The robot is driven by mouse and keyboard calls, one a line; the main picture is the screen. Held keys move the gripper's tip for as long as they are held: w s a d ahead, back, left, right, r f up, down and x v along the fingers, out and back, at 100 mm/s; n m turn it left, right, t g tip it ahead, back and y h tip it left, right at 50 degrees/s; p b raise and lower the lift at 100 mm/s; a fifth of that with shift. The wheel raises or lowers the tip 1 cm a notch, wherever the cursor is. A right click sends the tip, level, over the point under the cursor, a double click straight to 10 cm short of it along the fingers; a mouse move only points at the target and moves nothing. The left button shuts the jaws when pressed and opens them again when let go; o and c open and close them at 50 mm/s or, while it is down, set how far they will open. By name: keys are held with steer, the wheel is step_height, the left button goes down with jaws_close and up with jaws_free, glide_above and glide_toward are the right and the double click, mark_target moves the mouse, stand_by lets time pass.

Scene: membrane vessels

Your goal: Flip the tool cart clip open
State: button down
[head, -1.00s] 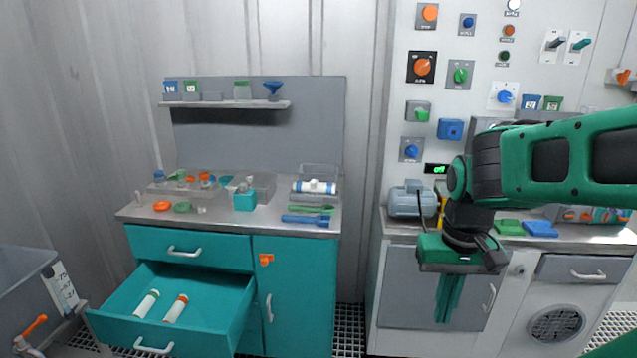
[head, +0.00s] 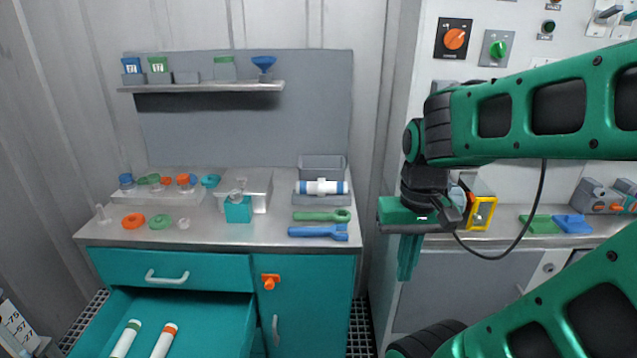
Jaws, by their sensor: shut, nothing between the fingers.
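The tool cart (head: 310,305) is a teal cabinet with a grey top at the left. An orange clip (head: 269,281) sits near the upper left corner of its door, beside the drawers. The door has a pale vertical handle (head: 276,331) below the clip. My gripper (head: 406,276) points down with its green fingers together and empty. It is to the right of the cart and clear of it, in front of the neighbouring counter. The clip is in plain view and nothing touches it.
The cart's lower drawer (head: 205,320) stands pulled out, with two white tubes in it. A green wrench (head: 320,216) and a blue wrench (head: 318,232) lie on the cart top. A counter with a yellow-framed box (head: 481,213) is at the right.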

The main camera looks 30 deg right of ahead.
mark_target(324, 186)
steer(key=w+d+r+m+t+h, duration=0.1)
steer(key=w+m, duration=0.6)
steer(key=w, duration=0.7)
steer(key=w+r+m+t+h, duration=0.1)
steer(key=w+r+m+t, duration=0.3)
steer(key=w, duration=0.9)
step_height(324, 186, up, 2)
steer(key=m, duration=0.4)
steer(key=shift+w+d+r, duration=0.15)
steer(key=shift+w+d, duration=0.2)
steer(key=shift+w, duration=0.05)
steer(key=x, duration=0.9)
steer(key=shift+d+f, duration=0.1)
steer(key=shift+f, duration=0.2)
steer(key=w, duration=0.1)
steer(key=w+d, duration=0.1)
steer(key=w, duration=0.1)
steer(key=shift+d+r, duration=0.1)
steer(key=shift+w+d+r, duration=0.1)
steer(key=shift+w+d, duration=0.1)
steer(key=shift+w, duration=0.3)
steer(key=shift+r, duration=0.1)
